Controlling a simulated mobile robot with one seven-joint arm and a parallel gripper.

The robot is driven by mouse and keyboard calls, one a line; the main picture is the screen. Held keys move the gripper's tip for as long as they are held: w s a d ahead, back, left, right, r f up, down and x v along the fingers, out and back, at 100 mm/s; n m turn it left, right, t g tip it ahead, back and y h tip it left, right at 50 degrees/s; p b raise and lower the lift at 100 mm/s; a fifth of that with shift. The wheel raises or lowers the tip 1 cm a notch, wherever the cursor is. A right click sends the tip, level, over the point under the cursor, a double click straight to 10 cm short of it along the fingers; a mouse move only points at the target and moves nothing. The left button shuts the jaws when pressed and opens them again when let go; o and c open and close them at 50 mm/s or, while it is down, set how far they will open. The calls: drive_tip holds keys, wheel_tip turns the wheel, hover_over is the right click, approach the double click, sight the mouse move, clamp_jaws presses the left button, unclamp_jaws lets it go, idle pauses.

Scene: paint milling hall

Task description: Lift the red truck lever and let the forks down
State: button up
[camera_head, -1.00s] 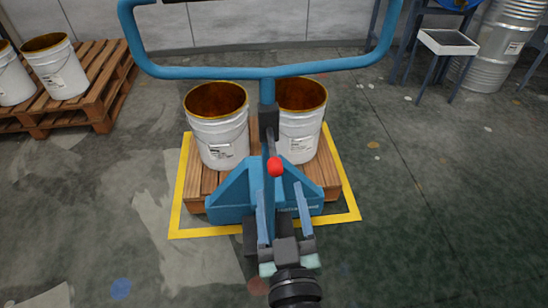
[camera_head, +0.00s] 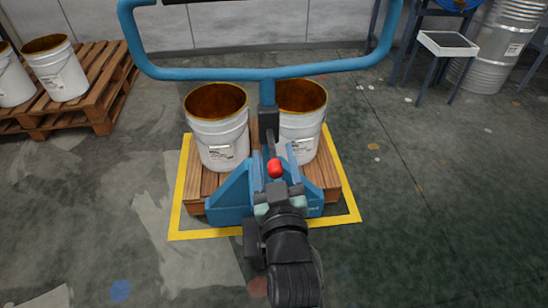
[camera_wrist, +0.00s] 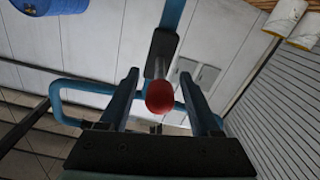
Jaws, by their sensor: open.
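The red lever knob (camera_head: 274,168) sits at the end of a short lever below the blue handle of the pallet truck (camera_head: 232,193). In the wrist view the red knob (camera_wrist: 160,97) is centred between my two blue fingers. My gripper (camera_head: 271,160) is open, with its fingers on either side of the knob and a gap visible on both sides. The truck's forks are hidden under the wooden pallet (camera_head: 208,183), which bears two white buckets, one on the left (camera_head: 218,135) and one on the right (camera_head: 299,125).
A yellow floor outline (camera_head: 345,190) frames the pallet. Another pallet with white buckets (camera_head: 58,72) stands at the left. A small grey-topped table (camera_head: 447,43) and a metal drum (camera_head: 497,48) stand at the back right.

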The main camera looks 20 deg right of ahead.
clamp_jaws()
idle(1.3)
